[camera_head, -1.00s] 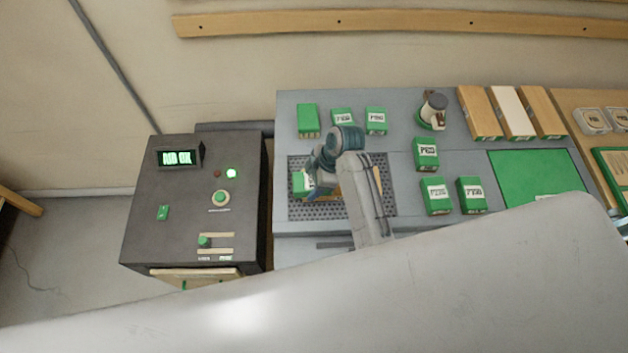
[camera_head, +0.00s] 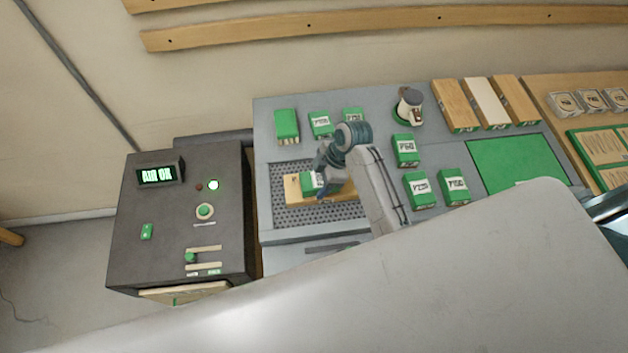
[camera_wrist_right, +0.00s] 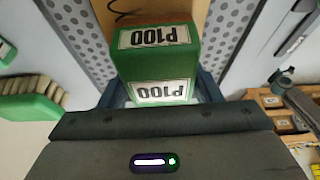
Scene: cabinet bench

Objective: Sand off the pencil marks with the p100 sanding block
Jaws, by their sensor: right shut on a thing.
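My right gripper (camera_head: 322,188) is shut on the green P100 sanding block (camera_head: 308,180), above or against the wooden board (camera_head: 292,189). The board lies on the perforated grey panel (camera_head: 285,215). In the right wrist view the block (camera_wrist_right: 158,60) sits between the fingers, with two white P100 labels facing the camera. A dark curved pencil mark (camera_wrist_right: 124,15) shows on the board just beyond the block. The block and gripper hide part of the board, and I cannot tell whether the block touches it. My left gripper is not in view.
Other green blocks, including one (camera_head: 404,150), stand behind and right of the panel. A cup-like tool (camera_head: 408,106), wooden boards (camera_head: 456,105) and a green mat (camera_head: 515,164) are further right. A dark control box (camera_head: 180,220) with a lit display stands left.

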